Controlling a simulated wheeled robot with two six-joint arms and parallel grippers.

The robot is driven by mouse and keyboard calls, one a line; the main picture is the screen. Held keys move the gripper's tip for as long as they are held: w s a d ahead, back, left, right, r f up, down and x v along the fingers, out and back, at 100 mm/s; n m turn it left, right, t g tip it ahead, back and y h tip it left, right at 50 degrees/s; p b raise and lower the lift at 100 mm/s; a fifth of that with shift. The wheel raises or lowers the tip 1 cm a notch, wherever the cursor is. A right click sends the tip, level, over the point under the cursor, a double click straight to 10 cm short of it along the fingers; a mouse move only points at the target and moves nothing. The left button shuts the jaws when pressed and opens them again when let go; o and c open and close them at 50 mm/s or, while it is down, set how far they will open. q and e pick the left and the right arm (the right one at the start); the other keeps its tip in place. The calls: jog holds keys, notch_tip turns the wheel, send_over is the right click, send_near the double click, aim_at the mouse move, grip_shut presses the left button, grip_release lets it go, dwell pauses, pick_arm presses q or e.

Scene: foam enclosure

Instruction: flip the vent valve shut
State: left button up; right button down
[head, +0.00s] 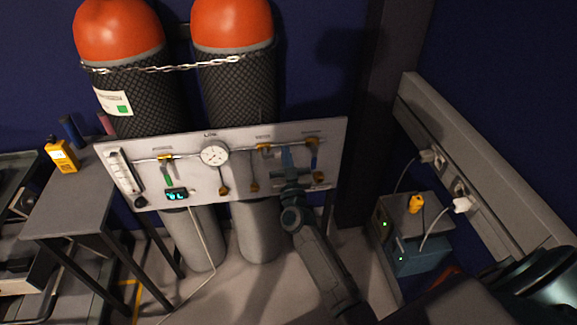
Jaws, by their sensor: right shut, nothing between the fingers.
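A pale valve panel (135,152) stands in front of two gas cylinders. The labels are too small to read, so I cannot tell which is the vent valve. My right gripper (288,161) is shut and empty, in front of the panel between the two right-hand valves. It hides part of the panel; contact cannot be told. My left gripper is out of view.
The cylinders (235,85) have orange tops and a chain around them. A gauge (215,153) and a small display (176,195) are on the panel. A side table (75,205) stands left. A grey-blue box (418,255) with cables sits right, below a wall rail (460,150).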

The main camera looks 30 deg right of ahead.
pick_arm(q)
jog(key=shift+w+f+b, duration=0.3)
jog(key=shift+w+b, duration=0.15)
jog(key=shift+b, duration=0.1)
pick_arm(e)
jog(key=w+f, duration=0.3)
jog(key=shift+d, duration=0.4)
jog(key=shift+s+d, duration=0.1)
